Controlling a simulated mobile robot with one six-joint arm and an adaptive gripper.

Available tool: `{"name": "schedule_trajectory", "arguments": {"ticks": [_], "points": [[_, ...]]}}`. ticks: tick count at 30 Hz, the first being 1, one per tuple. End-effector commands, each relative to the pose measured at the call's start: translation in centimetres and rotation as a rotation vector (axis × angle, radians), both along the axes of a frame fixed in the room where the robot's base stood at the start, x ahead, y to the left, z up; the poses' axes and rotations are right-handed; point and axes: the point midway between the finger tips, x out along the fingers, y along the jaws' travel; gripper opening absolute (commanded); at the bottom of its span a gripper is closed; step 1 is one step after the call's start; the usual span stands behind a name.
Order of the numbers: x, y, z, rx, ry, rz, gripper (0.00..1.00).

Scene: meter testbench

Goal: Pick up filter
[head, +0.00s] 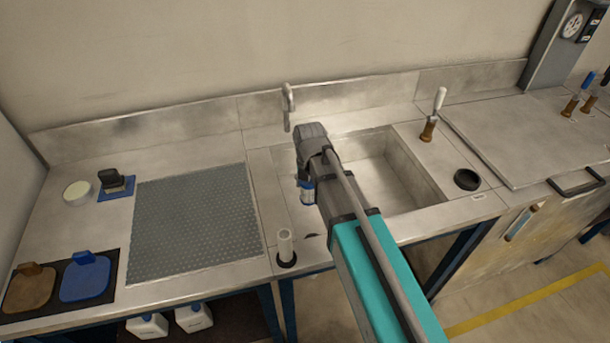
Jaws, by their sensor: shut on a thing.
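My gripper (306,179) points down at the left side of the sink, mostly hidden behind my own arm. It is shut on a small cylinder with blue and pale bands, which looks like the filter (308,194). The filter hangs roughly upright below the gripper, near the sink's left edge. Its far side and the exact finger contact are hidden. A pale upright cylinder (286,244) stands in a dark ring on the counter, in front and to the left of the filter, apart from it.
A faucet (289,105) stands behind the sink (402,178). A grey perforated mat (195,225) lies left. Blue (85,278) and brown (29,287) lidded pieces sit front left. A wooden-based handle (433,115) and a black ring (467,180) are right of the sink.

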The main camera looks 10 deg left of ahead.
Motion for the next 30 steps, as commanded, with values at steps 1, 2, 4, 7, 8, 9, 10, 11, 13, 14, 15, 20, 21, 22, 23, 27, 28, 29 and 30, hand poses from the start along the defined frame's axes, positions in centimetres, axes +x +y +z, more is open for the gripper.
{"name": "schedule_trajectory", "arguments": {"ticks": [1,2,4,7,8,9,10,11,13,14,15,20,21,22,23,27,28,29,30], "points": [[-1.4,-0.6,0.9,0.0,0.0,0.0,0.17],[-1.9,-0.7,1.1,0.0,0.0,0.0,0.17],[-2.9,-1.1,1.5,0.0,0.0,0.0,0.17],[-4.0,-1.6,2.0,0.0,0.0,0.0,0.17],[-4.2,-1.7,2.1,0.0,0.0,0.0,0.17],[-4.5,-1.8,2.2,0.0,0.0,0.0,0.17],[-4.7,-1.8,2.3,0.0,0.0,0.0,0.17],[-4.9,-1.9,2.4,0.0,0.0,0.0,0.17],[-5.2,-2.0,2.5,0.0,0.0,0.0,0.17],[-5.3,-2.1,2.5,0.0,0.0,0.0,0.17],[-5.4,-2.1,2.6,0.0,0.0,0.0,0.17],[-5.5,-2.1,2.6,0.0,0.0,0.0,0.17],[-5.4,-2.1,2.6,0.0,0.0,0.0,0.17],[-5.4,-2.1,2.6,0.0,0.0,0.0,0.17],[-5.4,-2.1,2.6,0.0,0.0,0.0,0.17],[-5.4,-2.1,2.6,0.0,0.0,0.0,0.17],[-5.4,-2.1,2.6,0.0,0.0,0.0,0.17],[-5.4,-2.1,2.6,0.0,0.0,0.0,0.17],[-5.4,-2.1,2.6,0.0,0.0,0.0,0.17]]}}
